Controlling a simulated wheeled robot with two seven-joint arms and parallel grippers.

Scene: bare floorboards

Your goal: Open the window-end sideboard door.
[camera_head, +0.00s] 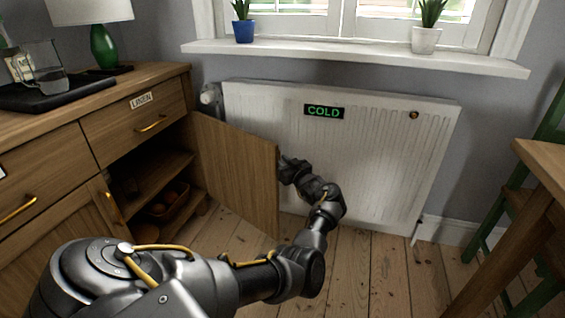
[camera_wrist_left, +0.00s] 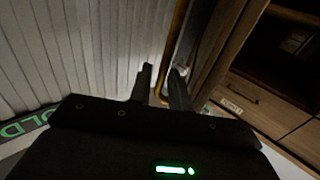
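The window-end sideboard door (camera_head: 238,170) stands swung wide open, with its inner wooden face in view. Its free edge is near the radiator. My left gripper (camera_head: 292,168) is at the radiator side of that edge, partly hidden by the door. In the left wrist view the two fingers (camera_wrist_left: 161,80) are apart. I cannot tell whether a finger touches the door. My right gripper is out of view.
The sideboard (camera_head: 60,125) shows open shelves with a basket (camera_head: 167,202). A white radiator (camera_head: 370,150) marked COLD stands close behind the gripper. A table (camera_head: 545,165) and green chair (camera_head: 550,120) are at right. Floorboards (camera_head: 365,265) between are clear.

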